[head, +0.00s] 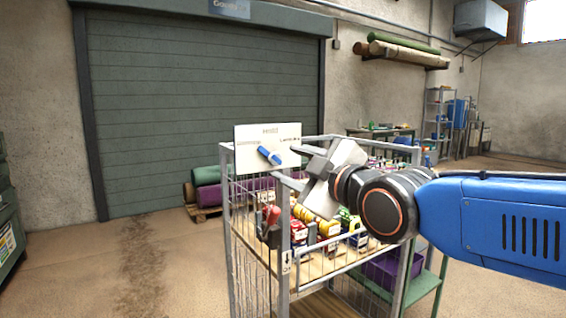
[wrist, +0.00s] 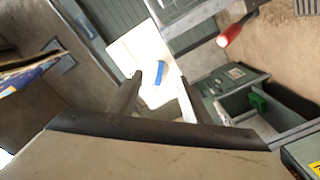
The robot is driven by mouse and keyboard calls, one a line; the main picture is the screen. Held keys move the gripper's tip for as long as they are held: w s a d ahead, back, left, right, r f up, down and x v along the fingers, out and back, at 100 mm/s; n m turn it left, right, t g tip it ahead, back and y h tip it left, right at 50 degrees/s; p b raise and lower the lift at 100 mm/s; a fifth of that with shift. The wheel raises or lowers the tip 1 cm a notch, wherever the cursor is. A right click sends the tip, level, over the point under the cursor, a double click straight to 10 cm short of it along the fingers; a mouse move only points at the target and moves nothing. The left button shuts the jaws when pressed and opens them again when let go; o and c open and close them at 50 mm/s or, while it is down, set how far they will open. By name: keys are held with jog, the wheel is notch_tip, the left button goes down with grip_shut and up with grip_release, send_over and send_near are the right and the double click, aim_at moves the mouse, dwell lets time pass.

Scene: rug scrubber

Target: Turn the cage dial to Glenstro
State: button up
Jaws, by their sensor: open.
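The cage dial is a white plate (head: 252,137) on the cage's upper front corner, with a blue knob (head: 269,155) on it. The knob lies slanted, from upper left to lower right. The plate's top label reads like "Hold"; the left and right labels are too blurred to read surely. My gripper (head: 283,163) is open, just right of the knob, its fingers pointing toward the plate. In the wrist view the blue knob (wrist: 161,70) shows between the open fingertips, with the plate (wrist: 135,47) behind. No contact is visible; the remaining gap is hard to judge.
The wire cage (head: 226,200) holds several colourful items below my gripper. A green shutter (head: 200,90) stands behind, with rolls on a pallet (head: 205,212). Floor at left is clear.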

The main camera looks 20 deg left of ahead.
jog(key=v, duration=1.2)
jog(key=w+d+f+m+g+h, duration=0.15)
jog(key=d+f+m+h, duration=0.35)
jog(key=d+f, duration=0.55)
jog(key=w+d+f+m+t+h, duration=0.15)
jog(key=d+f+m+h, duration=0.3)
jog(key=d+f, duration=0.55)
jog(key=s+d+f+m+g+h, duration=0.4)
jog(key=s+d+f+m+g, duration=0.2)
jog(key=s+d+f+m, duration=0.4)
jog(key=s+d+f, duration=0.2)
jog(key=d+f, duration=0.2)
jog(key=d, duration=0.2)
jog(key=shift+s+f+g, duration=0.35)
jog(key=shift+f+g, duration=0.05)
